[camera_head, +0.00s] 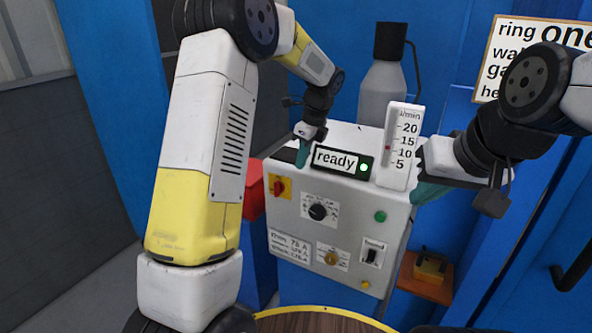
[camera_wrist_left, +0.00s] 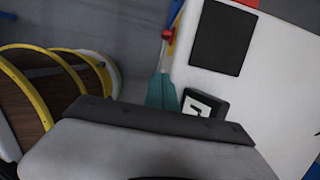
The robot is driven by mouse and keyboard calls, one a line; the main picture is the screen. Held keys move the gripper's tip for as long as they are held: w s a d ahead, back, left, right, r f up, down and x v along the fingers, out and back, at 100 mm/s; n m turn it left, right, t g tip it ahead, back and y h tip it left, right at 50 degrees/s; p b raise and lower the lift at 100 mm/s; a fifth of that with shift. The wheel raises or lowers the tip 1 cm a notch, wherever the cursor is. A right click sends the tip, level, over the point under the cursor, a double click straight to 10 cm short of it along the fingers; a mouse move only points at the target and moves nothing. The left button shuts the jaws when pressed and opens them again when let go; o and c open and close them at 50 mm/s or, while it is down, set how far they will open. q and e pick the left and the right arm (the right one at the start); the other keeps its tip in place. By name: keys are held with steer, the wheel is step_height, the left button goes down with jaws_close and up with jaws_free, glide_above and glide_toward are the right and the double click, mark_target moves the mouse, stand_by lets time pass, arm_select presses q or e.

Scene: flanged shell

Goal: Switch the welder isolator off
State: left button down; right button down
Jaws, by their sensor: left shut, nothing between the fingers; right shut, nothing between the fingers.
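The isolator (camera_head: 279,187) is a red knob on a yellow plate, at the upper left of the grey welder's front panel (camera_head: 335,270). The knob's exact angle is too small to tell. My left gripper (camera_head: 303,156) is shut and empty, its teal fingertips pointing down at the welder's top front edge, above and right of the knob. In the left wrist view the teal fingers (camera_wrist_left: 161,92) point towards a small red knob (camera_wrist_left: 167,35) jutting from the panel, with a gap between. My right gripper (camera_head: 428,192) is shut and empty, beside the welder's right side.
A "ready" display (camera_head: 342,161) with a green light and a flow gauge (camera_head: 398,145) stand on the welder's top. A black dial (camera_head: 318,211), a green button (camera_head: 380,216) and a rocker switch (camera_head: 371,256) share the panel. A yellow-rimmed wooden round top (camera_head: 310,322) is in front.

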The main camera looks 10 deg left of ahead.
mark_target(283, 180)
arm_select(q)
steer(key=x, duration=0.9)
steer(key=shift+a+f, duration=0.1)
steer(key=shift+f, duration=0.25)
steer(key=a, duration=0.1)
steer(key=w+a, duration=0.1)
steer(key=a, duration=0.1)
steer(key=shift+w+a, duration=0.1)
steer(key=shift+a, duration=0.3)
steer(key=shift+w+a, duration=0.1)
steer(key=shift+a, duration=0.05)
